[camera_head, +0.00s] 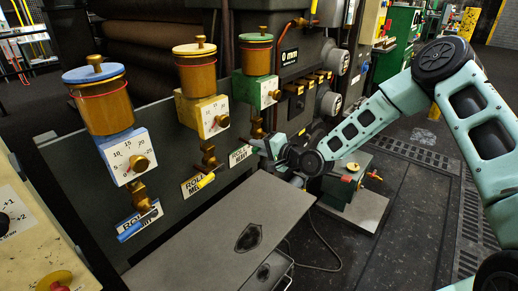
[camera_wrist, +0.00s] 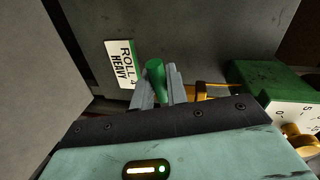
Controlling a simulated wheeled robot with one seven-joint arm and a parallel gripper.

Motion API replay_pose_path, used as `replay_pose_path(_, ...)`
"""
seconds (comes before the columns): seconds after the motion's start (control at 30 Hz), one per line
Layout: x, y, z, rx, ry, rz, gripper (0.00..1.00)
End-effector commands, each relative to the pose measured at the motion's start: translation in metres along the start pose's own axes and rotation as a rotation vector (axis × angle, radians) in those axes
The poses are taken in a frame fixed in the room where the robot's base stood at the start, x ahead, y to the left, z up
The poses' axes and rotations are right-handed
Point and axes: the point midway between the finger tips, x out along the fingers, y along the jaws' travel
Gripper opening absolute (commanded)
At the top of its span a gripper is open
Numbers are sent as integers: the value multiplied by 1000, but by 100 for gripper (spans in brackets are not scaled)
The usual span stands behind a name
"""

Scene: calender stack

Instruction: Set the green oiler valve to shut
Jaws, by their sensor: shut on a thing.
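The green oiler (camera_head: 256,58) is the rightmost of three amber-glass oilers on the dark panel. Its green block and white dial also show in the wrist view (camera_wrist: 265,80). The green valve handle (camera_wrist: 156,72) sits between my two fingers, and my gripper (camera_wrist: 158,92) is shut on it. Brass valve parts (camera_wrist: 204,92) show just right of the fingers. In the head view my gripper (camera_head: 262,147) is below the green oiler, and it largely hides the handle. The "ROLL 4 HEAVY" label (camera_wrist: 121,64) is beside the handle.
The blue oiler (camera_head: 97,100) and yellow oiler (camera_head: 196,78) stand to the left, with blue (camera_head: 137,227) and yellow (camera_head: 206,181) handles below. A grey flat-topped cabinet (camera_head: 215,230) stands below the panel. A small green unit (camera_head: 347,190) is at right.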

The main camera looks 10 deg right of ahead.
Motion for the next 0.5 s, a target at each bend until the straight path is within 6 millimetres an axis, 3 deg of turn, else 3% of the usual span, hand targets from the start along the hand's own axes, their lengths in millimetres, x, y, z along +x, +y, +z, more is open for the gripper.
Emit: replay_pose_path(0.5,-2,-8,-2,142,-25,0,0)
